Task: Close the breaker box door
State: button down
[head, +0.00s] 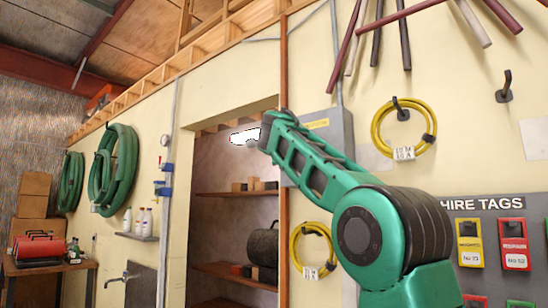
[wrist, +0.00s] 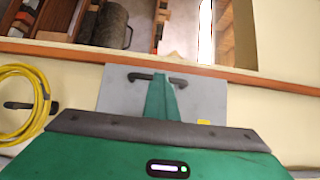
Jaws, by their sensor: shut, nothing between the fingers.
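The breaker box (head: 342,130) is a grey box on the cream wall, right of the doorway, with a yellow label near its top. My arm hides its lower left part. In the wrist view the grey face of the breaker box (wrist: 120,97) lies behind my gripper (wrist: 161,80). A dark bar shows on both sides of the green tip there; I cannot tell whether it belongs to the box. In the head view my gripper (head: 268,130) is at the arm's upper left end, left of the box. It is shut and empty. How far the door stands open is unclear.
A brown upright post (head: 284,205) runs between the doorway and the box. Yellow hose coils (head: 403,128) hang right of the box and below it. A hire tags board (head: 490,232) is at lower right. Shelves (head: 235,195) stand inside the doorway.

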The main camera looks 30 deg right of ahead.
jog(key=shift+w+r, duration=0.1)
jog(key=a+v, duration=0.1)
jog(key=v, duration=1.3)
jog(key=shift+w, duration=0.3)
jog(key=s+d+f+n+g+y, duration=0.1)
jog(key=s+d+f+n+g, duration=0.2)
jog(key=f, duration=0.9)
jog(key=s+d+f+n+g+y, duration=0.2)
jog(key=s+f+n, duration=0.2)
jog(key=f, duration=0.9)
jog(key=s+d+f+n+g+y, duration=0.1)
jog(key=s+d+f+n+g, duration=0.2)
jog(key=f, duration=0.9)
jog(key=s+a+f+n+g+y, duration=0.1)
jog(key=s+a+f+n+g, duration=0.1)
jog(key=s+f, duration=0.7)
jog(key=s+a+f+n+g+y, duration=0.2)
jog(key=s+a+f+n+g, duration=0.1)
jog(key=s+f, duration=0.6)
jog(key=s+a+f+n+g+y, duration=0.2)
jog(key=s+a+f+n, duration=0.1)
jog(key=s+f, duration=0.6)
notch_tip(320, 180, down, 2)
jog(key=shift+s+a+f+g, duration=0.1)
jog(key=shift+s+a+g, duration=0.2)
jog(key=shift+a, duration=0.05)
